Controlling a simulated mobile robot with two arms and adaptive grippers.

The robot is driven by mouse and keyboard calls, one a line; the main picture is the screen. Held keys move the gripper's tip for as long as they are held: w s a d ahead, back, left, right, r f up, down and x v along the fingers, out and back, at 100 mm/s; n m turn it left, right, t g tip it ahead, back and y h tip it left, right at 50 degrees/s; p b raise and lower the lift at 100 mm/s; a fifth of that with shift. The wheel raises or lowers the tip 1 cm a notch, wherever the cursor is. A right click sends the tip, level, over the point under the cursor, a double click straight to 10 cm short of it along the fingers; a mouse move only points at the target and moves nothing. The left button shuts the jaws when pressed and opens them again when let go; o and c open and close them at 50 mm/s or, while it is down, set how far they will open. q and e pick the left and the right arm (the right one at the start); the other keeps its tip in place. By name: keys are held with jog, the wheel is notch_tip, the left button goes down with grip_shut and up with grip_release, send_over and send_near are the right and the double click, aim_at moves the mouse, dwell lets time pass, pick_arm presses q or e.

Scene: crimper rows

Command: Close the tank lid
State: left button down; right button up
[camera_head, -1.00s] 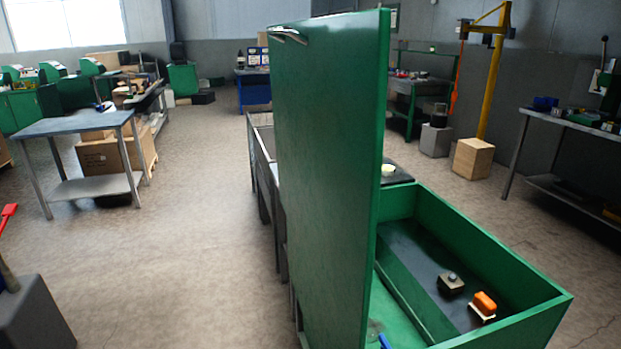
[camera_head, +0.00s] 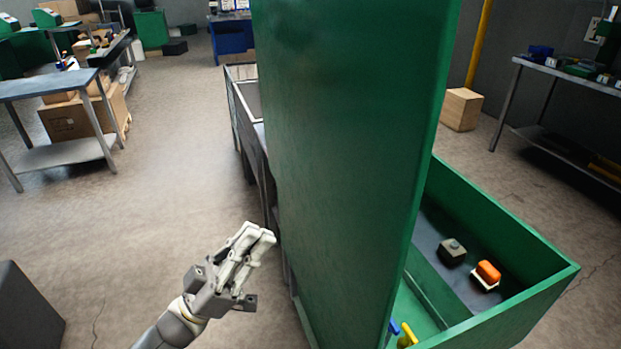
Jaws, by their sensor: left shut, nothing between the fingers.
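The green tank lid (camera_head: 345,160) stands open and upright, its broad face toward the left and its top cut off by the picture's upper edge. The green tank (camera_head: 510,232) is open to the right of the lid, and the lid hides part of it. My left gripper (camera_head: 262,236) is shut and empty, to the left of the lid's outer face and close to it in the picture. I cannot tell whether it touches the lid. My right gripper is not in view.
Inside the tank lie an orange-topped brush-like item (camera_head: 487,272), a dark block (camera_head: 453,250) and a yellow-handled tool (camera_head: 407,335). A worktable (camera_head: 50,90) stands at the left and another bench (camera_head: 560,75) at the right.

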pick_arm(q)
jog(key=p, duration=0.4)
send_near(345, 161)
notch_tip(345, 161, up, 4)
jog(key=shift+w+d+f+p, duration=0.15)
jog(key=shift+w+d+p, duration=0.15)
jog(key=shift+d, duration=0.45)
jog(key=shift+w+d+f+p, duration=0.2)
jog(key=shift+d+p, duration=0.1)
jog(key=shift+d, duration=0.4)
